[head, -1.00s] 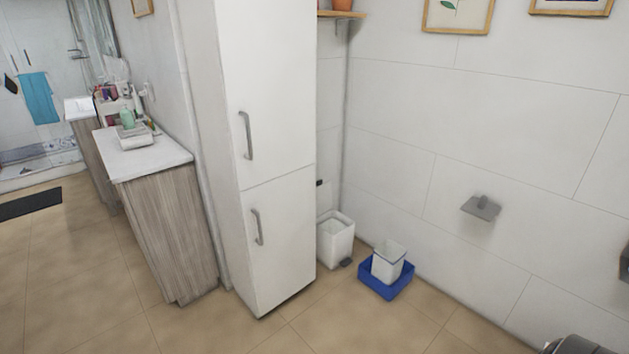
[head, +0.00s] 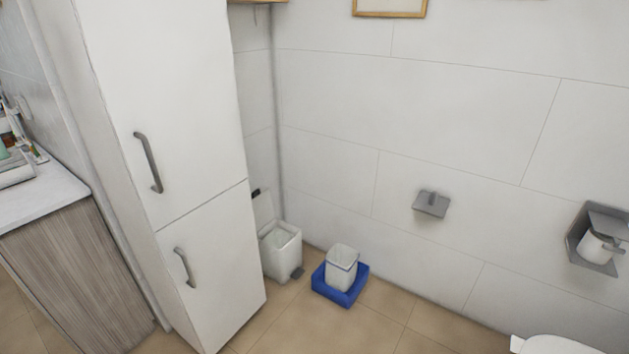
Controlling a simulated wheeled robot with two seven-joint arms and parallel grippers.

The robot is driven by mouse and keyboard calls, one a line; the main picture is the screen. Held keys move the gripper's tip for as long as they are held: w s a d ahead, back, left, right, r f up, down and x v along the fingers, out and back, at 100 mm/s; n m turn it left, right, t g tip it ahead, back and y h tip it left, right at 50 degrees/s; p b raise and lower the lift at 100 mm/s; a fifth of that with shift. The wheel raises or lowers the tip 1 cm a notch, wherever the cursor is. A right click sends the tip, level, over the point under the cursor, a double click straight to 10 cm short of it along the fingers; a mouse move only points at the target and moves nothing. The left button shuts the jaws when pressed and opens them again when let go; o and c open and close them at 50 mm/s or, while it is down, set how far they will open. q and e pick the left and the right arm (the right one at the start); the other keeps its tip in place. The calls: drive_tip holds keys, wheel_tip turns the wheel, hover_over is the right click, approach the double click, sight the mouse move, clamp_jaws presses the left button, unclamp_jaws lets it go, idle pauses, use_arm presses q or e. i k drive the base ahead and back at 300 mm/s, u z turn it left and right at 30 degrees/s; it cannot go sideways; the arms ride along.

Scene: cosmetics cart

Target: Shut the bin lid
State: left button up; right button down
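A white pedal bin (head: 283,256) stands on the floor in the corner, just right of the tall white cabinet. Its lid (head: 263,207) is raised and leans back upright toward the wall, so the bin is open at the top. A grey pedal (head: 297,273) sticks out at its lower front right. The cabinet hides part of the bin's left side. Neither of my grippers shows in the head view.
A tall white cabinet (head: 190,130) with two handles stands left of the bin. A blue tray (head: 322,285) holding a white container (head: 341,268) sits right of the bin. A toilet (head: 550,344) is at the lower right. Tiled floor (head: 385,325) lies clear in front.

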sight(263, 211)
drive_tip(key=z, duration=0.4)
drive_tip(key=i, duration=1.7)
drive_tip(key=u, duration=1.1)
drive_tip(key=i, duration=0.7)
drive_tip(key=u, duration=0.9)
